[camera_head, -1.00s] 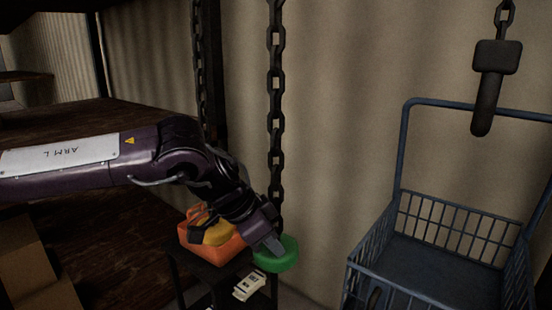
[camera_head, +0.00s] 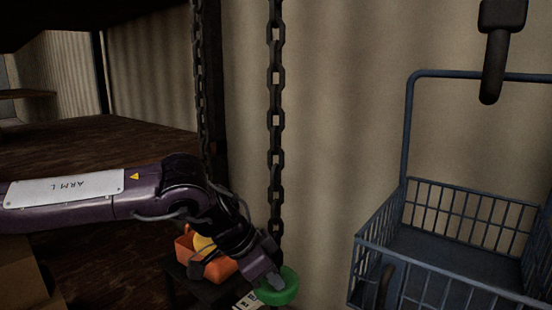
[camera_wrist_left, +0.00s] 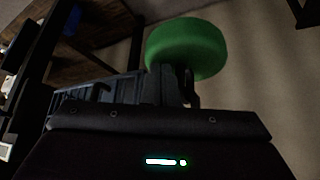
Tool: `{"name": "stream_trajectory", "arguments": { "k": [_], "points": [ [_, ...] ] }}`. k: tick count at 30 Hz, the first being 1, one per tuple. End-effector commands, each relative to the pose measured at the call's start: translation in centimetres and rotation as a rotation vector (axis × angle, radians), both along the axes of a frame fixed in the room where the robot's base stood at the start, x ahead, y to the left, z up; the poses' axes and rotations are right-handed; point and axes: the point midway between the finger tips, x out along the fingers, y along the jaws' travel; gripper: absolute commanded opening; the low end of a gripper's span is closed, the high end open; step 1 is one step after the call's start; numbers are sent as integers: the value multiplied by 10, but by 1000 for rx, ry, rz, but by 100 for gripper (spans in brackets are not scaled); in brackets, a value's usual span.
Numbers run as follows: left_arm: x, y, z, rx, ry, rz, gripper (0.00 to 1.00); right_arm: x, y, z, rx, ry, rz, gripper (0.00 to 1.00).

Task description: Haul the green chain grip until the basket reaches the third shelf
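The green chain grip (camera_head: 278,287) is a thick green ring at the low end of a dark chain (camera_head: 276,150) in the head view. My left gripper (camera_head: 270,281) is on it with its fingers closed at the ring. The left wrist view shows the green grip (camera_wrist_left: 186,48) at the fingertips, which hide part of it. The blue wire basket (camera_head: 450,240) hangs at the right, its bail crossing a dark hanging hook (camera_head: 493,70). Its lower part is cut off by the frame. Which shelf is the third cannot be told. My right gripper is not in view.
Dark wooden shelves (camera_head: 130,140) fill the left. An orange bin (camera_head: 222,268) with something yellow stands on a dark stand just left of the grip. A second chain (camera_head: 200,80) hangs left of the first. Bare corrugated wall lies between chain and basket.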

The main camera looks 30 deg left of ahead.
Motion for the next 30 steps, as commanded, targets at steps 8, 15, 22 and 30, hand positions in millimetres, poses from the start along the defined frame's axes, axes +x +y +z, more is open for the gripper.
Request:
{"name": "stream_trajectory", "arguments": {
  "k": [8, 15, 22, 30],
  "points": [
    [-1, 0, 33, 1, 5, 0, 0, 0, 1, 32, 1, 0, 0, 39],
    [-1, 0, 62, 0, 5, 0, 0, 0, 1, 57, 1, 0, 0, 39],
    [-1, 0, 90, 0, 3, -1, 0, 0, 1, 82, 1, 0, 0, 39],
    [-1, 0, 112, 1, 3, 0, 0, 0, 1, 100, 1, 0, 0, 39]
  ]
}}
